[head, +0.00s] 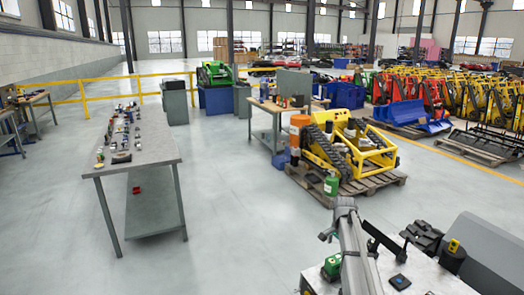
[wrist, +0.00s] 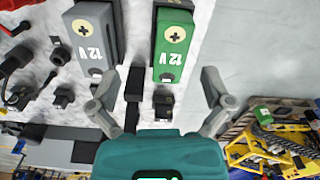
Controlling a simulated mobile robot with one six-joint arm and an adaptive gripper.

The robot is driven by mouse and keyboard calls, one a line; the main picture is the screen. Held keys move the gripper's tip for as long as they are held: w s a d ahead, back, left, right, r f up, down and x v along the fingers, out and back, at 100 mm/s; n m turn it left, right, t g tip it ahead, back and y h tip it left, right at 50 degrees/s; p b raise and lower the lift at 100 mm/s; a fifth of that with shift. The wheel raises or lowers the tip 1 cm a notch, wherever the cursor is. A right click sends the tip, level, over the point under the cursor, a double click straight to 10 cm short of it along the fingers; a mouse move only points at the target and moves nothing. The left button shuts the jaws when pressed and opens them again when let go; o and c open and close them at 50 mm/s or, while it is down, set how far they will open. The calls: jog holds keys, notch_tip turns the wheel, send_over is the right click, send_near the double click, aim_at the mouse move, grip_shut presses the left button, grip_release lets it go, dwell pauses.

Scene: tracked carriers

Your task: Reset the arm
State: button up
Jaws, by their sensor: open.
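My gripper (wrist: 159,75) shows in the wrist view with its teal body at the bottom and its two grey fingers spread wide. Nothing is held between them. Beyond the fingertips lie a grey 12 V battery (wrist: 92,35) and a green 12 V battery (wrist: 172,42), apart from the fingers as far as I can tell. Small black parts lie between the fingers and the batteries. In the head view my arm (head: 356,248) rises from the lower right. The fingers cannot be made out there.
A grey workbench (head: 165,158) with several small parts stands at left. A yellow tracked carrier (head: 362,150) sits on a pallet, with a green canister (head: 331,186) beside it. Another bench (head: 265,107) stands behind. Open floor (head: 235,225) lies between the workbench and my arm.

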jog(key=s+a+n, duration=0.5)
jog(key=s+a, duration=0.2)
jog(key=s, duration=0.5)
jog(key=s+a+n, duration=0.6)
jog(key=s+a, duration=0.1)
jog(key=s, duration=0.6)
jog(key=shift+s+a+n, duration=0.15)
jog(key=shift+a+n, duration=0.05)
jog(key=shift+n, duration=0.1)
